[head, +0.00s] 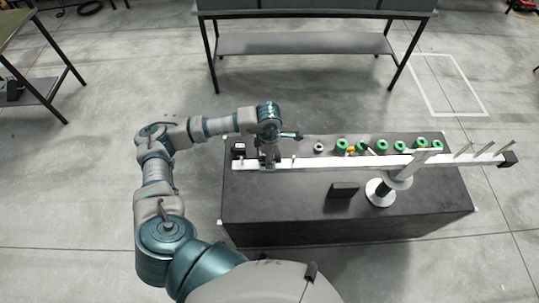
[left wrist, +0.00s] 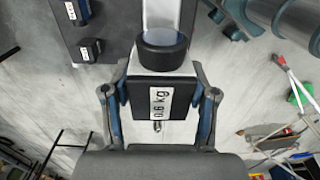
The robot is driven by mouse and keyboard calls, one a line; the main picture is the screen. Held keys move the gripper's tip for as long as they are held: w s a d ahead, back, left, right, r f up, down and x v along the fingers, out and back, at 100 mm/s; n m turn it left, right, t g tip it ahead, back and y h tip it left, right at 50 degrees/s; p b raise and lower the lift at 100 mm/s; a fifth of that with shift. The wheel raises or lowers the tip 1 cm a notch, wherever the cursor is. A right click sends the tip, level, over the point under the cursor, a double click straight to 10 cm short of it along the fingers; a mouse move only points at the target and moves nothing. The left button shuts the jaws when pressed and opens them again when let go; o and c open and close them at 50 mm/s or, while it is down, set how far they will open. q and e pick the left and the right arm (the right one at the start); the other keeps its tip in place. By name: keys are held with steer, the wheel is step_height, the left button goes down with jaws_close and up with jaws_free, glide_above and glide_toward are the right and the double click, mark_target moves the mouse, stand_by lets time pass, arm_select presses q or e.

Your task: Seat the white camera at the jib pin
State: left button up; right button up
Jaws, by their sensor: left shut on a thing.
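My left gripper (head: 268,158) is at the left part of the long white jib (head: 330,161). In the left wrist view my left gripper (left wrist: 158,115) is shut on the white camera (left wrist: 146,66), a box with a white top, a black "0.6 kg" face and a dark round part at its far end. In the head view the gripper mostly hides it. A short upright pin (head: 294,161) shows at the jib just right of the gripper; I cannot tell whether it is the jib pin. Whether the camera touches the jib is unclear. My right gripper is not in view.
A dark block (head: 343,190) lies in front. A small labelled block (head: 239,149) is left of the gripper. Slanted pegs rise at right.

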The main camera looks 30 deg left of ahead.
arm_select(q)
steer(key=o, duration=1)
steer(key=shift+o, duration=0.2)
steer(key=shift+s, duration=0.1)
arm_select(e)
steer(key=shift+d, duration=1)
arm_select(q)
steer(key=shift+r, duration=0.35)
step_height(320, 180, up, 11)
steer(key=shift+r, duration=0.15)
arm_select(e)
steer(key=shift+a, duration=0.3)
arm_select(q)
steer(key=shift+a, duration=0.1)
